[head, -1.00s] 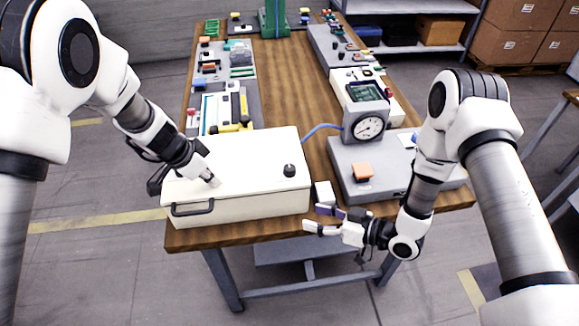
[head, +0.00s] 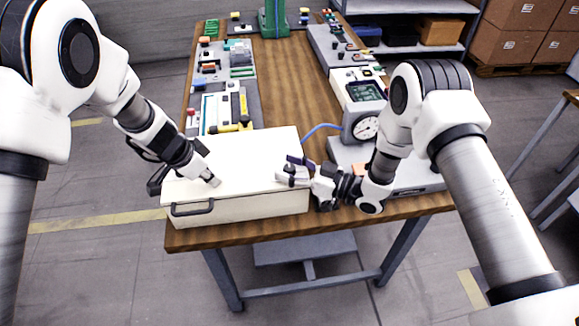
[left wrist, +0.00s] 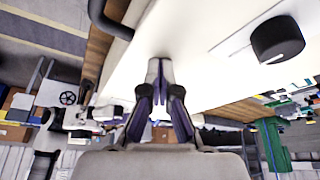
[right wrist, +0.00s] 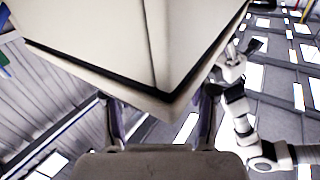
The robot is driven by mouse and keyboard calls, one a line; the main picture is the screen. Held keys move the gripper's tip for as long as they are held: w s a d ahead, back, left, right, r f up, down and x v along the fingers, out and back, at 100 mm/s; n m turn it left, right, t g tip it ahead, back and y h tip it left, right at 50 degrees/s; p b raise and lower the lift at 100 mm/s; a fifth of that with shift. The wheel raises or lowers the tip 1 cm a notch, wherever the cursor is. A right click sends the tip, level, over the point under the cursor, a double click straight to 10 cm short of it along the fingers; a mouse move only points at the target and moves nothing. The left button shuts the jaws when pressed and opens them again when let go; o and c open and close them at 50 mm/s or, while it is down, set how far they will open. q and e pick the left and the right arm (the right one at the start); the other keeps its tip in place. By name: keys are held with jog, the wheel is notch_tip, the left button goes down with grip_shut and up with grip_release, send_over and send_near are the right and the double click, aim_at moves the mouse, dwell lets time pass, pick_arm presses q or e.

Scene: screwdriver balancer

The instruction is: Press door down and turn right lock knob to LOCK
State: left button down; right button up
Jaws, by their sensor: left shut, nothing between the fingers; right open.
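The cream box (head: 250,212) has a flat lid, the door (head: 245,150), with a black handle (head: 192,208) at its front left. My left gripper (head: 214,182) is shut and empty, fingertips at the lid; it also shows in the left wrist view (left wrist: 160,62). A black knob (left wrist: 277,38) with a pale line stands on the lid in the left wrist view; my left arm hides it in the head view. My right gripper (head: 290,172) is open at the lid's right edge, covering the right knob. The right wrist view shows a box corner (right wrist: 165,95) between its fingers; the knob is not visible there.
A grey console with a round gauge (head: 366,127) stands right of the box, partly behind my right arm. A blue cable (head: 320,127) runs between them. Panels with small parts (head: 228,110) lie behind the box. The wooden table's middle (head: 285,85) is clear.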

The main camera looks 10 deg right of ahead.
grip_shut()
jog(key=shift+m+t+h, duration=0.3)
jog(key=shift+t, duration=0.1)
jog(key=m+t+h, duration=0.3)
jog(key=shift+a+t+h, duration=0.1)
jog(key=shift+t+h, duration=0.2)
jog(key=shift+m+t+h, duration=1.3)
jog(key=shift+m+h, duration=0.6)
jog(key=shift+h, duration=0.6)
grip_release()
